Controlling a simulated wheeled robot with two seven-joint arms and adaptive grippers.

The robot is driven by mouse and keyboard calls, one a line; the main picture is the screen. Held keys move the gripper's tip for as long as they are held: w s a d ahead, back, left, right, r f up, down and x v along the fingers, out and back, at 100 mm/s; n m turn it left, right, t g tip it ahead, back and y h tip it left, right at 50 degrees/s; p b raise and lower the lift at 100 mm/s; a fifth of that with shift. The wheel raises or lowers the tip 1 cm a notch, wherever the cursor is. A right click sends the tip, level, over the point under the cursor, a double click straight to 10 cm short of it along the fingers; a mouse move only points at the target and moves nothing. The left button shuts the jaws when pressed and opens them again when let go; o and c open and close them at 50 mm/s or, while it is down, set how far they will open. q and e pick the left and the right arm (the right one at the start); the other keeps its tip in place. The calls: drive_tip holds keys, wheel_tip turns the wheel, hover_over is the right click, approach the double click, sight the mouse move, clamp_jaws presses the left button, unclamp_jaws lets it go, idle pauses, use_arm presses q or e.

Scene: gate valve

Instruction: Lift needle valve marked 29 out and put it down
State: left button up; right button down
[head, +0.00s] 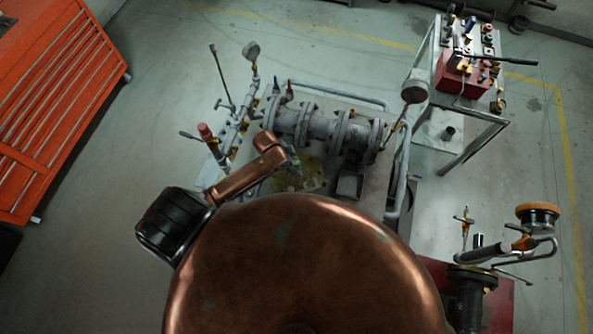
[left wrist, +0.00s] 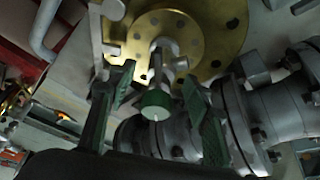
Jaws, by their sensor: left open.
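In the left wrist view, a small valve-like part with a green round end cap (left wrist: 155,105) shows between my left gripper's fingers. Its pale stem runs toward a brass disc (left wrist: 222,38). I cannot read any number, so I cannot tell whether it is the needle valve marked 29. My left gripper (left wrist: 155,84) is open, its green-padded fingers on either side of the cap with gaps visible. In the head view the left gripper (head: 291,168) is small and dark over the brass plate (head: 317,169), in front of the grey pipe assembly. My right gripper is not in view.
The grey flanged pipe (head: 318,125) and upright rods and gauges (head: 252,50) crowd the gripper. A cart with a red box (head: 462,80) stands at the top right. An orange drawer cabinet (head: 55,100) is at the left. Open floor (head: 160,90) lies between cabinet and rig.

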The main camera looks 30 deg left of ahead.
use_arm(q)
drive_tip(key=shift+c, duration=0.4)
clamp_jaws()
idle(0.5)
